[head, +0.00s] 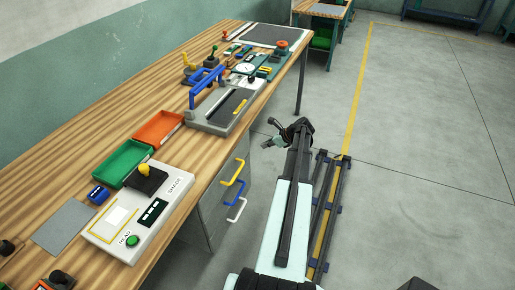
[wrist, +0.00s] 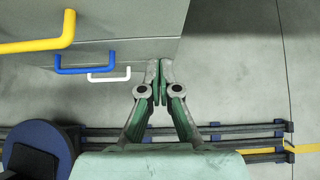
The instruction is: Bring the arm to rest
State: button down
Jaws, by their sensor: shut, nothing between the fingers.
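My gripper (wrist: 154,82) is shut and empty in the wrist view, with its green and grey fingers meeting at the tips. It hangs over the floor close to the front of the drawer cabinet. In the head view my gripper (head: 268,143) shows small at the far end of my arm, beside the workbench's front edge and apart from it. My arm reaches forward from the bottom of the head view over the floor to the right of the bench.
The wooden workbench (head: 85,140) holds a white device (head: 120,240), green (head: 122,163) and orange (head: 158,128) trays and several tools. The drawer cabinet (head: 212,205) has yellow (wrist: 40,38), blue (wrist: 84,66) and white (wrist: 110,76) handles. A floor rail (head: 325,215) lies below. The floor at right is clear.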

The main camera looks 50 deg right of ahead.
jog(key=s+n+g, duration=0.2)
jog(key=s+n, duration=0.4)
jog(key=s, duration=0.1)
jog(key=a+f+n+g, duration=0.3)
jog(key=a+f+n, duration=0.3)
jog(key=a, duration=0.5)
jog(key=s+a+f+n+g+y, duration=0.15)
jog(key=a+f+n, duration=0.45)
jog(key=a, duration=0.6)
jog(key=a+f+n+g, duration=0.35)
jog(key=a+f, duration=0.45)
jog(key=a, duration=0.3)
jog(key=s+a+f+n+g+h, duration=0.2)
jog(key=s+a+n, duration=0.3)
jog(key=s+a, duration=0.4)
jog(key=s+a+f+n+g+h, duration=0.1)
jog(key=s+a+f+n+g, duration=0.3)
jog(key=s+a, duration=0.5)
jog(key=a+n, duration=0.2)
jog(key=a, duration=0.4)
jog(key=shift+s+a+f+h+b, duration=0.2)
jog(key=shift+s+a+h+b, duration=0.05)
jog(key=shift+a+h+b, duration=0.15)
